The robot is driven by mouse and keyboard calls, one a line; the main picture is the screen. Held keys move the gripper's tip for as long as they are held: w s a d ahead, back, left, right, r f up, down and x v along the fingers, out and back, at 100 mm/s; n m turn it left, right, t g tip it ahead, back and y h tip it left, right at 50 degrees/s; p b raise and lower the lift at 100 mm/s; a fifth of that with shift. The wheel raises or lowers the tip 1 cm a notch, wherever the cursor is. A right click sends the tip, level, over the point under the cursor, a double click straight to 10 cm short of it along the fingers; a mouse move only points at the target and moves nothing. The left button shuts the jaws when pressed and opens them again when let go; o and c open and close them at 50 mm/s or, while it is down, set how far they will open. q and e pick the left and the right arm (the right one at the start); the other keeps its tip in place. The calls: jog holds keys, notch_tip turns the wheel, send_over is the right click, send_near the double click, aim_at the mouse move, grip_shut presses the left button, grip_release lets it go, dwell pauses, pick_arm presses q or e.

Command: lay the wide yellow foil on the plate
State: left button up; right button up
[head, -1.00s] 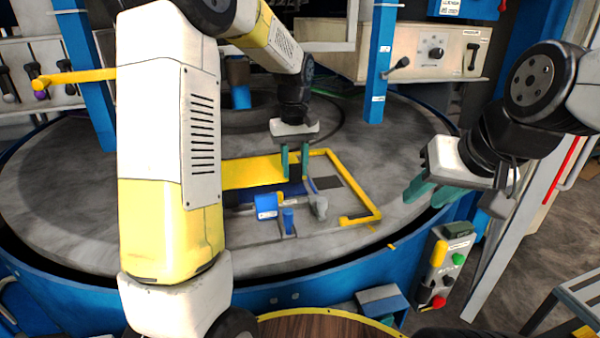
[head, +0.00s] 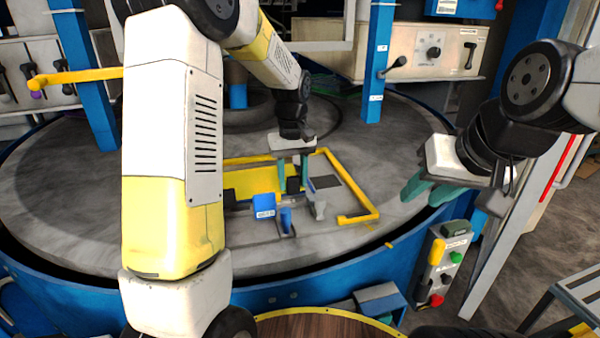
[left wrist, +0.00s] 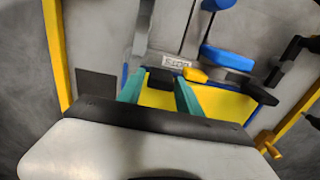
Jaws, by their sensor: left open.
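The wide yellow foil (head: 252,181) lies flat over the dark blue plate inside the yellow frame. My left arm hides the foil's left part in the head view. My right gripper (head: 430,192) is open and empty, off to the right.
A yellow frame (head: 368,190) bounds the work area on the round grey table (head: 60,190). A blue block (head: 264,206) and a grey clamp piece (head: 318,208) stand just in front of the foil. A button box (head: 437,268) is at the front right.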

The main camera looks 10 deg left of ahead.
pick_arm(q)
notch_tip(320, 180, up, 12)
jog(key=s+a+r+m+t+h, duration=0.1)
jog(key=s+m+t, duration=0.1)
jog(key=s, duration=0.9)
jog(key=s+a+m+t+h, duration=0.1)
jog(key=s+a+m+t, duration=0.1)
jog(key=s, duration=1)
jog(key=shift+r+m+t, duration=0.35)
jog(key=shift+m+t, duration=0.25)
jog(key=shift+t, duration=0.5)
jog(key=shift+c, duration=0.6)
jog(key=shift+s, duration=0.1)
